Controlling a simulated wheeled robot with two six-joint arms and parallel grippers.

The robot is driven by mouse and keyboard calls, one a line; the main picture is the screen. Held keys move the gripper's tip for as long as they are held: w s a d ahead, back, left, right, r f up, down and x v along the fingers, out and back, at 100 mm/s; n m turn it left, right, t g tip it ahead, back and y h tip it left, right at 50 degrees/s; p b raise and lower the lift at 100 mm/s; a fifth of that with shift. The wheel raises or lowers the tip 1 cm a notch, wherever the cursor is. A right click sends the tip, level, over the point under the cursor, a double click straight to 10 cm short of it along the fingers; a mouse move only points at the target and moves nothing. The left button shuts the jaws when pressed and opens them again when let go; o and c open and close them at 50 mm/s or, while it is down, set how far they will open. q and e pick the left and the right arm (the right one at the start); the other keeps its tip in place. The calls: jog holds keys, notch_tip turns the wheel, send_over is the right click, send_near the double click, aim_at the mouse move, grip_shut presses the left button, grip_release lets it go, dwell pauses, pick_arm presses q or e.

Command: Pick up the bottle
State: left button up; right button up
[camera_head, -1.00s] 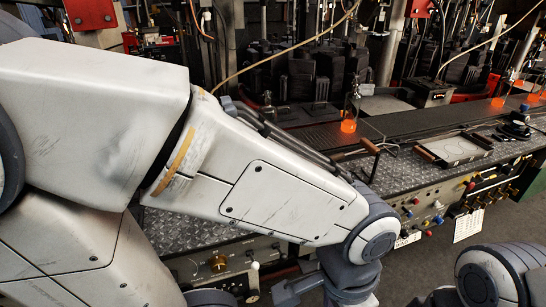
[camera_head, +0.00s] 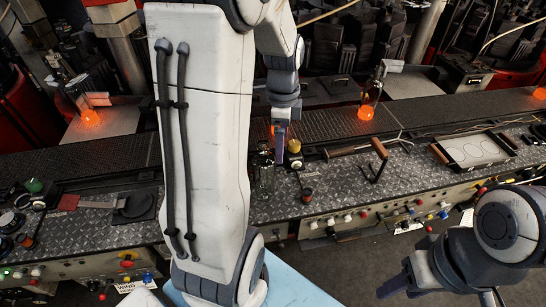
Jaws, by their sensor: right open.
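A clear glass bottle (camera_head: 263,173) stands upright on the near metal counter, just right of my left upper arm, partly hidden. My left gripper (camera_head: 280,160) hangs fingers down close beside and above it, on its right. It is seen edge-on, so its opening does not show, and I cannot tell whether it touches the bottle. My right gripper (camera_head: 398,287) is low at the right, in front of the counter, open and empty, far from the bottle. A glowing orange bottle (camera_head: 368,102) stands farther back on the dark conveyor.
Another glowing orange piece (camera_head: 90,117) sits on a plate at the left. A wooden-handled tool (camera_head: 352,150) and a white tray (camera_head: 474,150) with wooden handles lie right of the bottle. A yellow knob (camera_head: 294,146) is close to my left gripper. Machinery fills the back.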

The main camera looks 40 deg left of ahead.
aim_at(263, 143)
pick_arm(q)
jog(key=shift+m, duration=0.3)
jog(key=a, duration=0.3)
jog(key=a+r+p, duration=0.1)
jog(key=shift+s+a, duration=0.3)
jog(key=shift+a, duration=0.1)
jog(key=f, duration=0.4)
jog(key=shift+s+a+f+p, duration=0.1)
jog(key=shift+a+f+p, duration=0.15)
jog(key=shift+p, duration=0.15)
notch_tip(263, 143, down, 5)
jog(key=shift+s+f+p, duration=0.1)
jog(key=shift+s+p, duration=0.05)
jog(key=shift+p, duration=1.05)
jog(key=shift+f, duration=0.4)
jog(key=c, duration=1.4)
grip_shut()
pick_arm(e)
notch_tip(263, 143, up, 5)
jog(key=shift+r, duration=0.1)
pick_arm(q)
jog(key=shift+r, duration=0.15)
